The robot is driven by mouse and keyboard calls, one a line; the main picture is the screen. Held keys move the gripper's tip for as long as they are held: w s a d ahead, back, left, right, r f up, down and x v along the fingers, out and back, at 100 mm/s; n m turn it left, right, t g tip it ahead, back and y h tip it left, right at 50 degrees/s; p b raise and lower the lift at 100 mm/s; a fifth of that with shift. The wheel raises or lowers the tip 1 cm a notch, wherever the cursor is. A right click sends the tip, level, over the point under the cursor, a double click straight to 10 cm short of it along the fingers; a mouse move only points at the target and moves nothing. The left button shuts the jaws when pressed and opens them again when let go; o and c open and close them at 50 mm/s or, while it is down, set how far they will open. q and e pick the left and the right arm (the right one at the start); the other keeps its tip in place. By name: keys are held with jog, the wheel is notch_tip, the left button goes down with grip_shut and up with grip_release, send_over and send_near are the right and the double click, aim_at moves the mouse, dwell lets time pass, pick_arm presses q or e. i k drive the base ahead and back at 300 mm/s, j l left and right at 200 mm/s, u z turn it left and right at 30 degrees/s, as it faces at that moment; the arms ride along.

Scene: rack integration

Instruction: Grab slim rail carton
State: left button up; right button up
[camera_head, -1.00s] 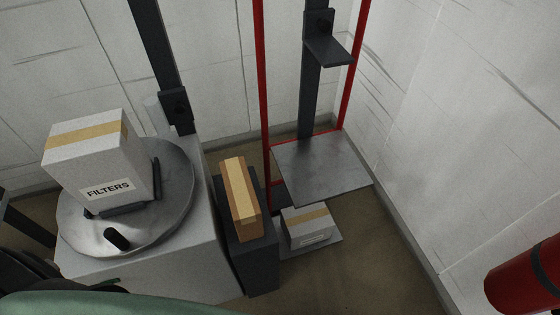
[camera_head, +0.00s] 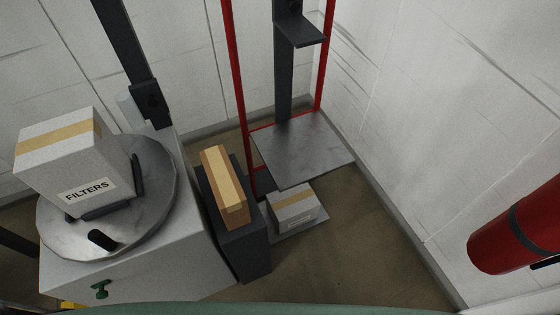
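A slim brown carton with a pale tape strip (camera_head: 224,186) stands on top of a narrow dark pedestal (camera_head: 243,254), near the middle of the head view. It looks like the slim rail carton, but no label is readable on it. Nothing touches it from above. Neither of my grippers can be made out in the view.
Left of it, a white FILTERS box (camera_head: 70,160) stands on a round metal turntable (camera_head: 150,215) on a grey cabinet (camera_head: 190,272). Right of it are a small taped box (camera_head: 292,208) and a metal platform (camera_head: 305,150) in a red frame (camera_head: 236,85). A red cylinder (camera_head: 515,235) is at right.

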aim_at(229, 195)
jog(key=k+l, duration=0.3)
jog(key=k+l+z, duration=0.1)
jog(key=k+l, duration=0.2)
jog(key=l, duration=0.15)
jog(key=k+l, duration=0.3)
jog(key=l+z, duration=0.05)
jog(key=l, duration=0.05)
